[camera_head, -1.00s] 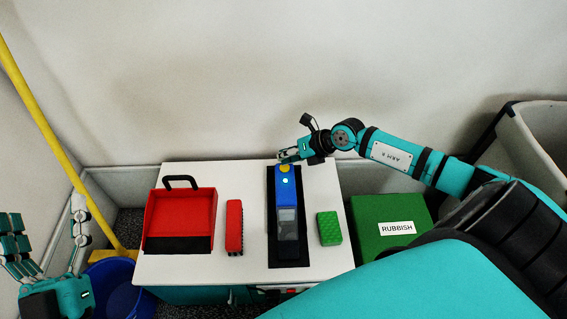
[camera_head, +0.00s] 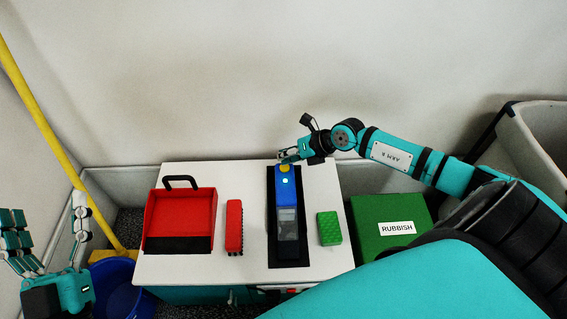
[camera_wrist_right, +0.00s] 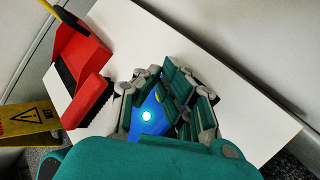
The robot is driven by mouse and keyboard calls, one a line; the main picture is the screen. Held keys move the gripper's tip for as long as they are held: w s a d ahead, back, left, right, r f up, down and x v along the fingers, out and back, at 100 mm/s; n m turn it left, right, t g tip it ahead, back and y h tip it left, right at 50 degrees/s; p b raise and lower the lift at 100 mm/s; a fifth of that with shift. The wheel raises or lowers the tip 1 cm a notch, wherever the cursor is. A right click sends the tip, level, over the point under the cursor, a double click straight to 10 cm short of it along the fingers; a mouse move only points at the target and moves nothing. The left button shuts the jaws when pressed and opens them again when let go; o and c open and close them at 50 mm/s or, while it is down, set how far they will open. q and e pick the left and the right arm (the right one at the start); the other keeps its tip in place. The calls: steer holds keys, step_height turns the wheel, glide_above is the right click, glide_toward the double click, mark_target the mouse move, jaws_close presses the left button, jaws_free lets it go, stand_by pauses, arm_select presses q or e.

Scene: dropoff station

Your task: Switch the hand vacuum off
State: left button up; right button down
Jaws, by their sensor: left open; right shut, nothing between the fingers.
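The blue hand vacuum (camera_head: 285,188) lies on a black mat (camera_head: 290,262) on the white table. It has a grey, clear front part and a yellow piece at its far end. A light on it glows pale blue-white; the glow also shows on the vacuum in the right wrist view (camera_wrist_right: 148,117). My right gripper (camera_head: 284,157) is shut and empty at the vacuum's far end, close to the yellow piece. Whether it touches cannot be told. In the right wrist view its fingers (camera_wrist_right: 180,85) cover part of the vacuum. My left gripper (camera_head: 50,240) is open and empty at the far left, off the table.
A red dustpan (camera_head: 180,213) and a red brush (camera_head: 234,226) lie left of the vacuum. A green sponge (camera_head: 329,228) lies right of it. A green rubbish box (camera_head: 375,215) stands right of the table (camera_head: 255,262). A blue bucket (camera_head: 112,285) and yellow pole (camera_head: 45,125) are at left.

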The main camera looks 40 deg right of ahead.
arm_select(q)
steer(key=shift+s, duration=0.1)
arm_select(e)
steer(key=shift+f, duration=0.1)
arm_select(q)
steer(key=shift+r, duration=0.2)
arm_select(e)
steer(key=shift+s+f, duration=0.1)
steer(key=shift+f, duration=0.3)
arm_select(q)
steer(key=shift+s+r, duration=0.1)
steer(key=shift+s, duration=0.05)
arm_select(e)
steer(key=shift+f, duration=0.1)
stand_by(0.4)
steer(key=shift+r, duration=0.2)
steer(key=shift+r+p, duration=0.15)
steer(key=shift+p, duration=0.3)
arm_select(q)
steer(key=shift+w+a+f+g+y, duration=0.1)
steer(key=shift+w+f+g+y, duration=0.1)
steer(key=shift+f+g, duration=0.6)
steer(key=shift+w+a+f+g+y, duration=0.15)
steer(key=shift+f+g, duration=0.25)
steer(key=shift+f, duration=0.7)
steer(key=shift+w+f+g+y, duration=0.25)
steer(key=shift+f+g, duration=0.35)
steer(key=shift+f, duration=0.35)
arm_select(e)
steer(key=shift+r, duration=0.2)
